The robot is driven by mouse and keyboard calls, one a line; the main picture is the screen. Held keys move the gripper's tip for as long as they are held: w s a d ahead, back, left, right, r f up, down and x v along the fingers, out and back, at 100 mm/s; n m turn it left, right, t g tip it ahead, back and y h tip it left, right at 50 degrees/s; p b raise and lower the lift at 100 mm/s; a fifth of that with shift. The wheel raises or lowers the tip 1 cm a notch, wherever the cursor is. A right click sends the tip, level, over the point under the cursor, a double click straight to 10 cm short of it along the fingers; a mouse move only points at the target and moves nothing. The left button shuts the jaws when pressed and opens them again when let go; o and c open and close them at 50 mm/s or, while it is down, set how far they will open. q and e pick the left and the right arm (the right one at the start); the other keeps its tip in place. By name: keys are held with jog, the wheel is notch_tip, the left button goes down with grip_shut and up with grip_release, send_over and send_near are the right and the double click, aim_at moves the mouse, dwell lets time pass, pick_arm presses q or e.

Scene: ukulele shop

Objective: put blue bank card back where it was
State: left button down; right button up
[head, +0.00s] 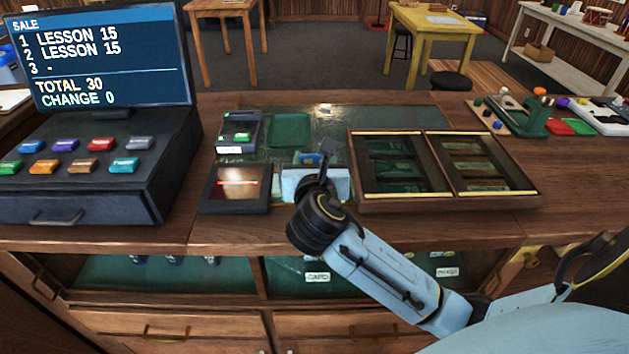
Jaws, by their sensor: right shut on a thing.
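My right gripper (327,152) reaches over the counter from the lower right, its dark fingers pointing away from me. It is shut on a small blue piece, seemingly the blue bank card (308,158), which is mostly hidden by the fingers and wrist. A pale blue, box-like holder (296,184) stands just behind my wrist, partly covered by it. I cannot tell whether the card touches the holder. My left gripper is out of view.
A card terminal (238,134) and a dark scanner pad (236,188) are left of my gripper. A cash register (95,165) stands further left. An open two-part wooden tray with green notes (355,190) is close on the right. A green mat (385,121) lies behind.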

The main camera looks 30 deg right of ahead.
notch_tip(320, 180, down, 4)
jog(key=shift+f+b, duration=0.1)
jog(key=shift+b, duration=0.5)
jog(key=shift+f, duration=0.15)
jog(key=o, duration=1)
